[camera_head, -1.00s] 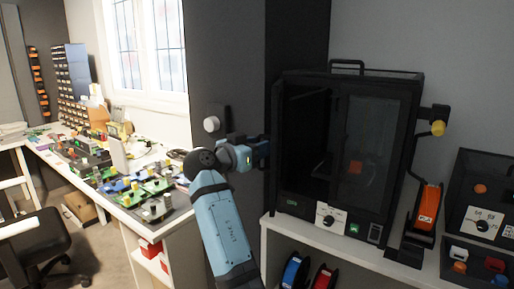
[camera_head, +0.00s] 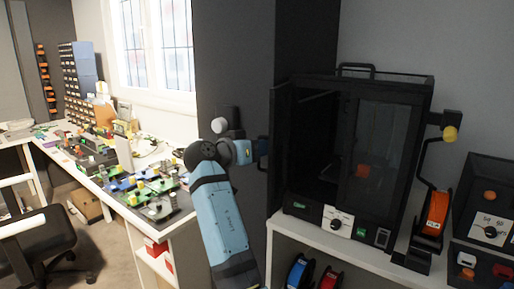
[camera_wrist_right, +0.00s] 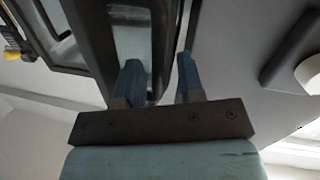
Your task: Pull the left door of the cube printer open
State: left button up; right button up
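The cube printer (camera_head: 405,160) is a black boxy frame on a white shelf at centre right in the head view. Its left door (camera_head: 282,150) stands swung out, seen nearly edge-on at the printer's left front; the left half of the dark interior is uncovered. The right door (camera_head: 375,150) looks closed. My right gripper (camera_head: 262,153) is just left of the swung-out door, partly hidden by my wrist. In the right wrist view its two blue fingers (camera_wrist_right: 159,82) are apart, with a dark framed panel behind them. I see no firm hold. My left gripper is out of view.
A spool holder with an orange spool (camera_head: 436,207) is at the printer's right. A dark box (camera_head: 485,215) stands farther right. Spools sit under the shelf (camera_head: 340,240). A cluttered workbench (camera_head: 130,180) and a black chair (camera_head: 35,245) are at left.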

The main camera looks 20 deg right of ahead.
notch_tip(320, 180, up, 20)
jog(key=m+h, duration=0.1)
jog(key=m, duration=0.1)
jog(key=shift+s+d+r+t, duration=0.2)
jog(key=shift+s+t, duration=0.2)
jog(key=shift+s, duration=0.05)
notch_tip(320, 180, down, 19)
jog(key=w+n+y, duration=0.1)
jog(key=w+n, duration=0.1)
jog(key=n, duration=0.1)
jog(key=w+a, duration=1)
jog(key=a, duration=0.2)
jog(key=shift+w+f+g+b, duration=0.15)
jog(key=shift+f+g+b, duration=0.15)
jog(key=shift+b, duration=0.15)
